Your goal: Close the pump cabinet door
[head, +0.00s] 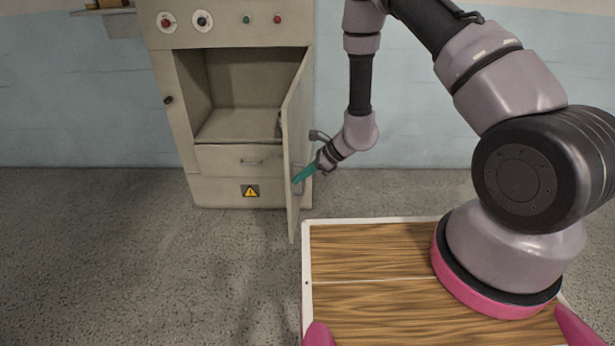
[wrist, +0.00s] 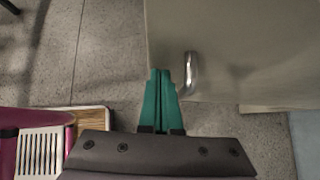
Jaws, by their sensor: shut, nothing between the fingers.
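The pump cabinet (head: 173,120) is a beige metal unit against the wall, with an empty open compartment. Its door (head: 297,120) is hinged on the right and stands open, swung out toward me and seen nearly edge-on. My gripper (head: 296,180) is shut and empty, at the outer face of the door near its lower part. In the wrist view the teal fingers (wrist: 163,72) are together, just left of a silver door handle (wrist: 190,72), over the edge of the door panel (wrist: 235,50). I cannot tell whether they touch the door.
Above the compartment is a panel with knobs (head: 202,20) and small lights. Below it are a drawer (head: 240,159) and a panel with a yellow warning sign (head: 250,191). The grey floor (head: 130,250) left of the door is clear. A shelf (head: 122,22) is at upper left.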

